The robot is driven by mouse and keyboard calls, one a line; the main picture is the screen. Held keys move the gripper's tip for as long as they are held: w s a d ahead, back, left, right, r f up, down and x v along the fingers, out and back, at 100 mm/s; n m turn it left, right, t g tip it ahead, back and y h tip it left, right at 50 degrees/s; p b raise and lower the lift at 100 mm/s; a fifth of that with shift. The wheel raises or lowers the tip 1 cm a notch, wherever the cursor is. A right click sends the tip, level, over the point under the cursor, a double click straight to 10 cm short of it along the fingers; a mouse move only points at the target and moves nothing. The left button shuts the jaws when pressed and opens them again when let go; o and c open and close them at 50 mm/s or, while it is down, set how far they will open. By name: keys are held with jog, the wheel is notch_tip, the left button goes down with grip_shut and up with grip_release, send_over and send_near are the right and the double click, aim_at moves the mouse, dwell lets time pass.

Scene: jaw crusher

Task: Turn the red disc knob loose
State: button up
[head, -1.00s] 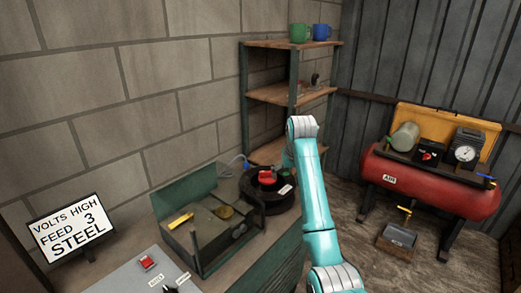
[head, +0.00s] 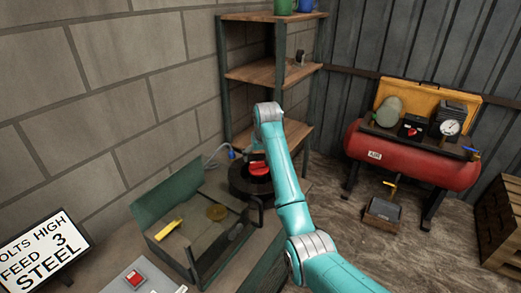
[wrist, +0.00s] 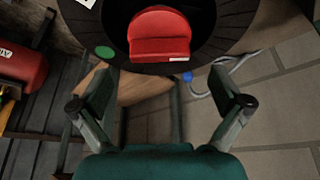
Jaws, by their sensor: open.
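The red disc knob (head: 259,168) sits on a round black housing (head: 238,186) on the bench, partly hidden behind my arm in the head view. In the wrist view the red knob (wrist: 160,35) shows at the top centre, with a raised grip bar, inside the black ring (wrist: 228,30). My gripper (wrist: 161,82) is open and empty, its two fingers spread wide. In the picture the fingertips lie below the knob on either side, apart from it. The head view does not show the fingers clearly.
A green open-lidded box (head: 185,225) stands left of the black housing. A blue-ended hose (head: 222,153) lies behind it. A wooden shelf unit (head: 268,73) stands behind. A red air tank (head: 400,157) is at the right. The floor (head: 345,235) between is partly clear.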

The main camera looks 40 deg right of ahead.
aim_at(260, 162)
jog(key=shift+x, duration=2.35)
jog(key=c, duration=1.2)
jog(key=shift+o, duration=0.2)
jog(key=shift+f, duration=0.15)
jog(key=n+y, duration=0.1)
jog(key=n, duration=0.2)
jog(key=shift+s+f+n, duration=0.1)
jog(key=shift+n, duration=0.2)
jog(key=shift+n+y, duration=0.4)
jog(key=shift+n, duration=0.2)
